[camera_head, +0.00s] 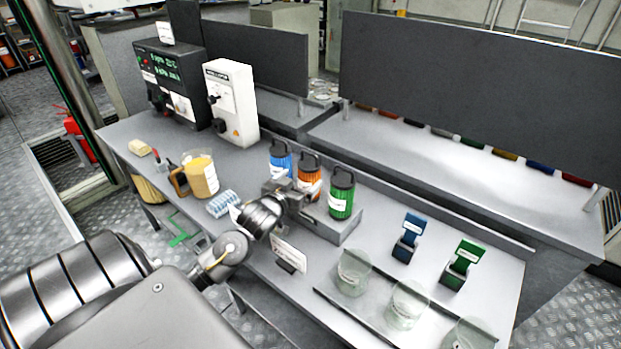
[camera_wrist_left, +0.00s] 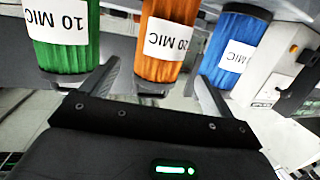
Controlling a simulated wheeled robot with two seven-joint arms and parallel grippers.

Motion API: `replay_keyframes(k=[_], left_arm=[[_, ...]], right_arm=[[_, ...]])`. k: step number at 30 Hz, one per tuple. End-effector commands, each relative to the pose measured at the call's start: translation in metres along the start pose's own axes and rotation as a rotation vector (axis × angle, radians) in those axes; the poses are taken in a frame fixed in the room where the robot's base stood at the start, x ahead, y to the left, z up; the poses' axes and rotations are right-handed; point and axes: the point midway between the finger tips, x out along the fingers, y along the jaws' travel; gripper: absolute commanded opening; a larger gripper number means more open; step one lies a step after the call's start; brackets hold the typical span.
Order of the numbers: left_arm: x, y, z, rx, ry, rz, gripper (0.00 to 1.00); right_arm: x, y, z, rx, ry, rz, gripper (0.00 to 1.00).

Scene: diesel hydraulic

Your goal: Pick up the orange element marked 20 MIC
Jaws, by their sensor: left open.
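The orange element (camera_head: 308,176) stands between a blue element (camera_head: 281,160) and a green element (camera_head: 341,196) on a grey block (camera_head: 335,228) on the bench. In the left wrist view the orange element (camera_wrist_left: 168,45), with its 20 MIC label upside down, lies between the green one (camera_wrist_left: 62,38) marked 10 MIC and the blue one (camera_wrist_left: 236,48). My left gripper (camera_head: 300,186) is close in front of the orange element. In the wrist view its two fingers (camera_wrist_left: 156,85) are apart, with the orange element's end between or just beyond them; contact cannot be told. My right gripper is not in view.
A beaker of amber liquid (camera_head: 200,178) and a machine (camera_head: 232,102) stand to the left. Blue and green stands (camera_head: 407,238) and (camera_head: 464,264) and glass beakers (camera_head: 354,272) are to the right. A small white card (camera_head: 289,254) stands in front of the block.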

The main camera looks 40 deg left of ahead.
Motion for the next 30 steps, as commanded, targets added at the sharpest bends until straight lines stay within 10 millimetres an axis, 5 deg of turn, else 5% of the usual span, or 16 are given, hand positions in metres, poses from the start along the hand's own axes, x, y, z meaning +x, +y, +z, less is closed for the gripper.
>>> replay_keyframes(k=[8,19,27,30], left_arm=[[0.012,0.002,-0.001,0.000,-0.001,0.002,0.88],[0.058,0.003,-0.004,0.000,-0.001,0.002,0.88],[0.062,0.003,-0.003,0.000,-0.001,0.003,0.88],[0.062,0.003,-0.003,0.000,-0.001,0.003,0.77]], right_arm=[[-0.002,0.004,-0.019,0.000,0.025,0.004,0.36],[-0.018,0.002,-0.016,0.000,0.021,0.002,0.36],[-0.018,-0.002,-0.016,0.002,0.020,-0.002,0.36],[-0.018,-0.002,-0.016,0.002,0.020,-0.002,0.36]])
